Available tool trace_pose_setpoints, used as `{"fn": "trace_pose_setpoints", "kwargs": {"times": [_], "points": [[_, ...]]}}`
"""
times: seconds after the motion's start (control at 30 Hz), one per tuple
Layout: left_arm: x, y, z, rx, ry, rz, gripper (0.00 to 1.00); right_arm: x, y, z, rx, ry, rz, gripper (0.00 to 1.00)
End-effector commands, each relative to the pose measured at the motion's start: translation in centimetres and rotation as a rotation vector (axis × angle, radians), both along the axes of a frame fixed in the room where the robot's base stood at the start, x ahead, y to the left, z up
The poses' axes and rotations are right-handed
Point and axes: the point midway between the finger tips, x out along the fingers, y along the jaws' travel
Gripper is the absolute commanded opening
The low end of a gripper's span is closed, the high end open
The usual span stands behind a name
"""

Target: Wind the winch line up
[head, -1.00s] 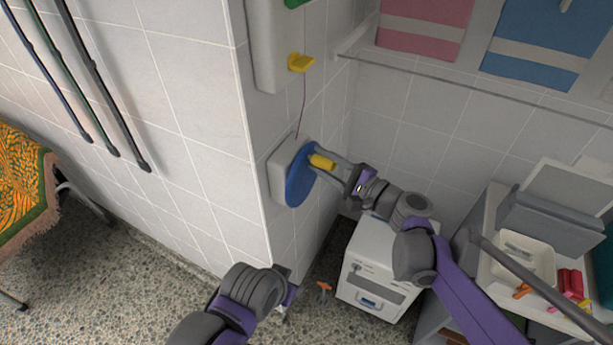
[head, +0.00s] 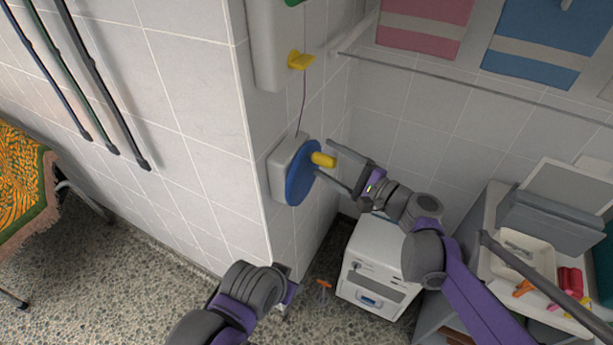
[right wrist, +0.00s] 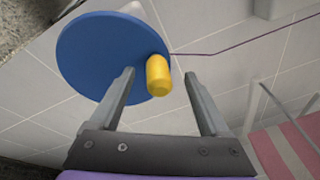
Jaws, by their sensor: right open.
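The winch has a white housing (head: 278,175) on the tiled wall, a round blue disc (head: 299,178) and a yellow handle (head: 323,159) sticking out near the disc's edge. A thin purple line (head: 302,108) runs up from the housing to a yellow piece (head: 301,61). My right gripper (head: 325,164) is open at the handle. In the right wrist view, the yellow handle (right wrist: 158,76) stands between the spread fingers, apart from both, with the blue disc (right wrist: 105,55) behind. My left arm shows at the bottom of the head view; its fingers are mostly hidden.
A white cabinet (head: 376,265) stands on the floor below the winch. A side table at right holds a tray (head: 528,258) and small coloured items. Pink (head: 428,22) and blue (head: 530,40) towels hang behind a rail. A patterned cloth (head: 22,190) is at far left.

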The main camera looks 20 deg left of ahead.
Motion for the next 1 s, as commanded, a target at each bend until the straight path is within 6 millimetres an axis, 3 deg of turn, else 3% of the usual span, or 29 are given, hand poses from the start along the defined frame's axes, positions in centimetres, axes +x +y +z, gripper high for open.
{"fn": "trace_pose_setpoints", "kwargs": {"times": [0.5, 1.0], "points": [[0.0, 0.0, -0.1, 0.0, 0.001, 0.0, 0.5, -0.2, -6.3, 0.0, -0.001, 0.0, -0.002, 0.8], [0.0, 0.0, -0.1, 0.0, 0.001, 0.0, 0.5, -0.3, -7.0, 0.0, -0.001, 0.0, 0.0, 0.8]]}}
